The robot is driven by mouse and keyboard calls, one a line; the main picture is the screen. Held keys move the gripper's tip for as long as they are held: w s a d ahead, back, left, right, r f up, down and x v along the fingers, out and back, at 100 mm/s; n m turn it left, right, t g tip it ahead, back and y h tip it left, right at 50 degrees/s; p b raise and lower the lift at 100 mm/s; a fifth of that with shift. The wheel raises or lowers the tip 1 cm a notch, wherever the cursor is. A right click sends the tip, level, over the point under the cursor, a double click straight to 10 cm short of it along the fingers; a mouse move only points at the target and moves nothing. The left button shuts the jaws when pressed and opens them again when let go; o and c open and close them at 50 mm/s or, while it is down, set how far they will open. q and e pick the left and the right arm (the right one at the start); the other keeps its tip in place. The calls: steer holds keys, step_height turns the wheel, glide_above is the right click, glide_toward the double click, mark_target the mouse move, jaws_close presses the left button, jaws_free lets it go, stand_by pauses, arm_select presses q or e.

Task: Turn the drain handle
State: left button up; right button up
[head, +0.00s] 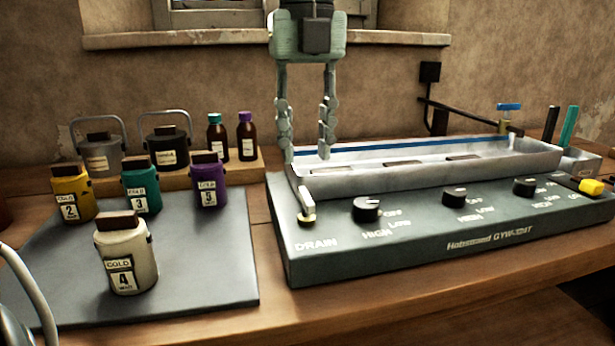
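The drain handle (307,205) is a small pale lever on a brass-coloured base. It stands at the left end of the grey control panel (400,262), just above the printed word DRAIN. My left gripper (306,156) hangs down from the top of the head view, with its two fingers apart and nothing between them. In the picture its fingertips are above the handle, near the left end of the metal trough (425,178). It does not appear to touch the handle; the exact depth gap is hard to judge. My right gripper is not in view.
Black knobs (367,209) line the panel right of the handle. Labelled jars (126,255) stand on a grey mat (205,290) at left. Lidded pots (166,148) and brown bottles (217,138) sit on a wooden board behind. A blue-handled tap (508,107) is at back right.

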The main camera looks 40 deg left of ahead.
mark_target(306, 195)
arm_select(q)
step_height(306, 195, down, 6)
steer(key=shift+f, duration=0.25)
jaws_close()
stand_by(0.3)
